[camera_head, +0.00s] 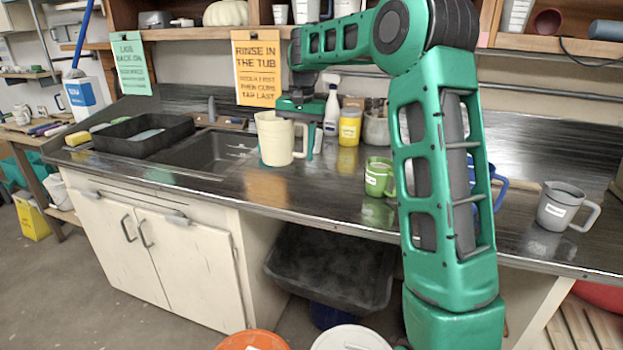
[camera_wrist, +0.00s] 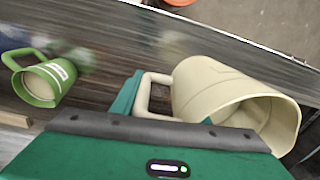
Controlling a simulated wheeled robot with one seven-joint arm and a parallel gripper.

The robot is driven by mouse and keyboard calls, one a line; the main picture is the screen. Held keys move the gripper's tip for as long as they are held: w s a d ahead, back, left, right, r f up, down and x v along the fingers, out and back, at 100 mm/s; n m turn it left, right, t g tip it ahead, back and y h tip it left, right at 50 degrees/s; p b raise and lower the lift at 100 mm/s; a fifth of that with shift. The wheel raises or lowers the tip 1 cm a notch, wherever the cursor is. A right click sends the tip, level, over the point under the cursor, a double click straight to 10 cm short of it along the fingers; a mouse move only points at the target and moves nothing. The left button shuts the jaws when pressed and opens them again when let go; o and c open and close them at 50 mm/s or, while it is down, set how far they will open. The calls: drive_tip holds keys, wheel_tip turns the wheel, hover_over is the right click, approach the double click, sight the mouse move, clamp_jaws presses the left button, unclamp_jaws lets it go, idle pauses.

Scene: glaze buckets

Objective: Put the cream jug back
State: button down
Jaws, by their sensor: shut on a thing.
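The cream jug (camera_head: 276,140) is near the sink's right side, over the dark counter, upright in the head view. In the wrist view the cream jug (camera_wrist: 215,88) fills the right side, its open mouth toward the lower right and its handle toward my gripper. My gripper (camera_head: 301,113) is shut on the cream jug, at its handle side. The fingers (camera_wrist: 165,98) are partly hidden by the jug and handle in the wrist view. I cannot tell for sure whether the jug's base touches the counter.
A green jug (camera_head: 379,177) stands right of the cream jug, and a blue one is partly behind my arm. A grey jug (camera_head: 563,206) stands at the right. A yellow jar (camera_head: 349,127) and white spray bottle (camera_head: 332,110) stand behind. The sink (camera_head: 205,151) lies left.

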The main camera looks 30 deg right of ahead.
drive_tip(key=w+d+f, duration=0.1)
drive_tip(key=d+f, duration=0.1)
drive_tip(key=d, duration=0.1)
drive_tip(key=w+d+f, duration=0.1)
drive_tip(key=d+f, duration=0.1)
drive_tip(key=d, duration=0.2)
drive_tip(key=d+f, duration=0.2)
drive_tip(key=d, duration=0.1)
drive_tip(key=shift+w+d+f, duration=0.2)
drive_tip(key=shift+w+d, duration=0.05)
drive_tip(key=shift+w, duration=0.15)
drive_tip(key=shift+f, duration=2)
drive_tip(key=c, duration=1)
unclamp_jaws()
drive_tip(key=shift+f, duration=0.1)
drive_tip(key=shift+c, duration=0.2)
wheel_tip(320, 180, up, 12)
drive_tip(key=shift+s+d, duration=0.15)
drive_tip(key=shift+s, duration=0.2)
